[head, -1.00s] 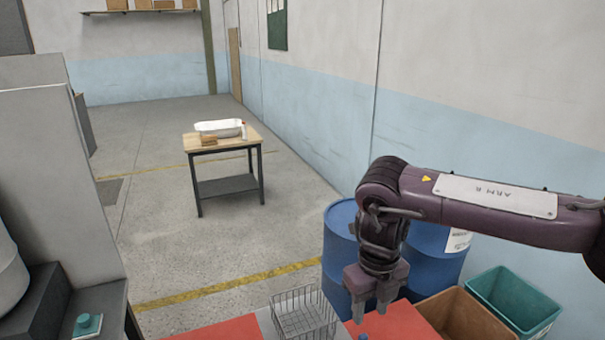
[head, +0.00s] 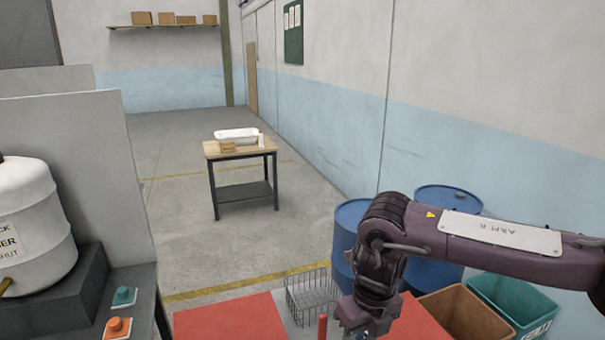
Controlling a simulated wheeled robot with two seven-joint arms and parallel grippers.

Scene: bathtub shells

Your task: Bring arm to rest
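My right arm (head: 490,236) comes in from the right edge, dark purple with a white "ARM R" plate on its upper side. It bends down at the elbow and wrist, over the red work surface (head: 232,318) at the bottom. My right gripper (head: 358,322) is low, beside the wire basket (head: 313,290), at the bottom edge of the head view. Its fingertips are mostly cut off or hidden, so its opening is unclear. My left gripper is out of view.
Two blue drums (head: 352,222) stand behind the arm, with a brown bin (head: 462,318) and a teal bin (head: 515,305) to the right. A table with a white tub (head: 236,136) stands farther off on open floor.

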